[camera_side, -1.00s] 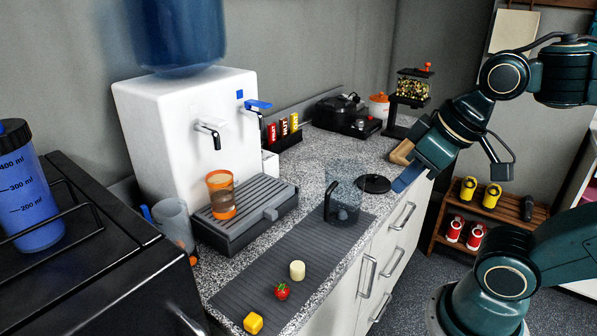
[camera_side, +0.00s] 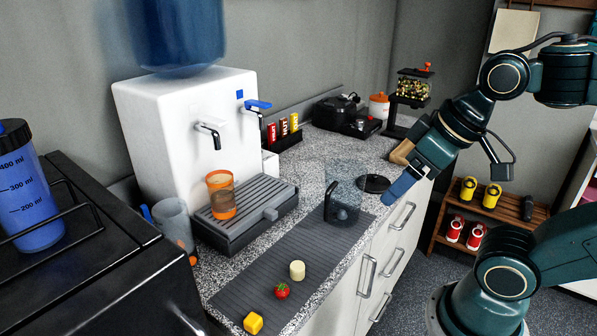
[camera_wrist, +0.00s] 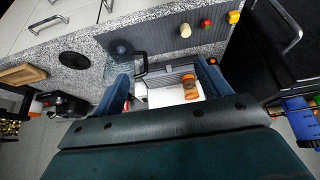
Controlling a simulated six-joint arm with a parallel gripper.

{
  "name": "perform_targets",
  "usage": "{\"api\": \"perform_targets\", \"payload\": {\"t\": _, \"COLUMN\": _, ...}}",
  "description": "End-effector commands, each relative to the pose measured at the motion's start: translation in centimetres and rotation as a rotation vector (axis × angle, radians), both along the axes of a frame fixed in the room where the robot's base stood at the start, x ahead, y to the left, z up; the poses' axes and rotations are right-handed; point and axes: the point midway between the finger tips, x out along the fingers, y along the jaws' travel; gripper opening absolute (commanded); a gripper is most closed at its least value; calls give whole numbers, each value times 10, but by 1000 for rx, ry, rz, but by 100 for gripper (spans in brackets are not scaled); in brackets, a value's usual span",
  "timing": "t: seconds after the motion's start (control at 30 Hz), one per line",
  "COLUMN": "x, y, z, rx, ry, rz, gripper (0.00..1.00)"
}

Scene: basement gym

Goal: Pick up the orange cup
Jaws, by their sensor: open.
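The orange cup (camera_side: 221,195) stands upright on the grey slatted drip tray (camera_side: 240,243) of the white water dispenser (camera_side: 180,130). It has a see-through orange body with a darker band around its middle. In the wrist view the orange cup (camera_wrist: 189,86) appears far off between my two blue fingers. My gripper (camera_side: 398,190) is open and empty near the counter's front edge, well to the right of the cup and apart from it. The wrist view shows the gap between the fingers of my gripper (camera_wrist: 164,85).
A clear jug (camera_side: 345,198) with a black handle stands between my gripper and the cup, beside a round black lid (camera_side: 373,184). A grey mat (camera_side: 255,283) holds a strawberry (camera_side: 282,291), a pale piece (camera_side: 297,270) and a yellow piece (camera_side: 253,322). A clear cup (camera_side: 172,222) stands left of the tray.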

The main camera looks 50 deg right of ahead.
Motion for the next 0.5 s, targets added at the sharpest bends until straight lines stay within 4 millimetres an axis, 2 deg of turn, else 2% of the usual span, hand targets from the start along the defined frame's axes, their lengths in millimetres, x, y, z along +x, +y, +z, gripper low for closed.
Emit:
{"api": "perform_targets", "payload": {"t": 0.3, "x": 3, "y": 1, "z": 1, "rx": 7, "ry": 1, "rz": -7, "gripper": 76}}
{"api": "perform_targets", "payload": {"t": 0.5, "x": 19, "y": 6, "z": 6, "rx": 56, "ry": 14, "rz": -49, "gripper": 76}}
